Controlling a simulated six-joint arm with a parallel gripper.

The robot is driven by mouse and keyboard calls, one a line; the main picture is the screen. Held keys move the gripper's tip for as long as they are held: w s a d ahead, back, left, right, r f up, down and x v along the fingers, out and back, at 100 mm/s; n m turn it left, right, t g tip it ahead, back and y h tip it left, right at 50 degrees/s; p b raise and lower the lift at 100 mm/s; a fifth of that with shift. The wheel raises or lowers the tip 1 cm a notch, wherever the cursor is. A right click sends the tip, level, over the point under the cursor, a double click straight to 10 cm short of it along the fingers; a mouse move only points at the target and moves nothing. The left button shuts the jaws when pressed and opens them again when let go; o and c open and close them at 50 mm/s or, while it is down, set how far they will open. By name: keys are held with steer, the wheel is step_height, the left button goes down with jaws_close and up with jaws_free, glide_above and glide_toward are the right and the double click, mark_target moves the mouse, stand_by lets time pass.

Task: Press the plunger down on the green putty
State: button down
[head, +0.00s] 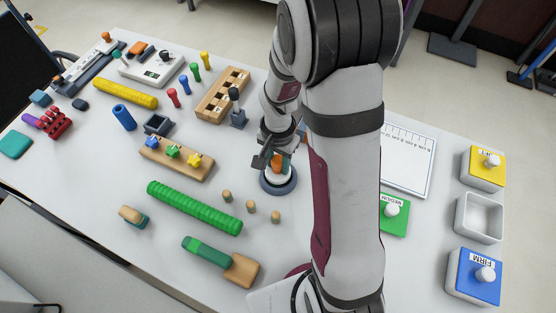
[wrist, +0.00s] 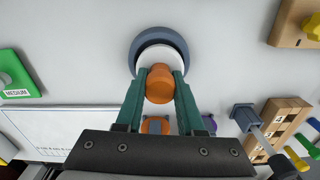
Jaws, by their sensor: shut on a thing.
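My gripper (head: 277,158) is shut on an orange knob (wrist: 160,84), with a teal finger on each side of it in the wrist view. I take this knob as the plunger's handle. It stands over a round blue-grey base (head: 279,187), which shows in the wrist view as a ring (wrist: 178,38) around a pale disc. Whether the plunger touches anything below is hidden. I see no green putty for sure. A green lid marked MEDIUM (head: 397,222) with a white knob lies on the table, right of my arm.
An open white tub (head: 480,222) stands between a yellow-lidded tub (head: 483,176) and a blue-lidded tub marked FIRM (head: 474,287). Left of my gripper are a peg rack (head: 223,92), a wooden star board (head: 177,163), a green ribbed roller (head: 194,207) and several small pegs.

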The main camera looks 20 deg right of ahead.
steer(key=shift+r, duration=0.1)
step_height(320, 180, up, 6)
steer(key=shift+f, duration=0.1)
stand_by(0.5)
stand_by(0.3)
steer(key=shift+f, duration=1.65)
steer(key=shift+f, duration=1.7)
stand_by(3.3)
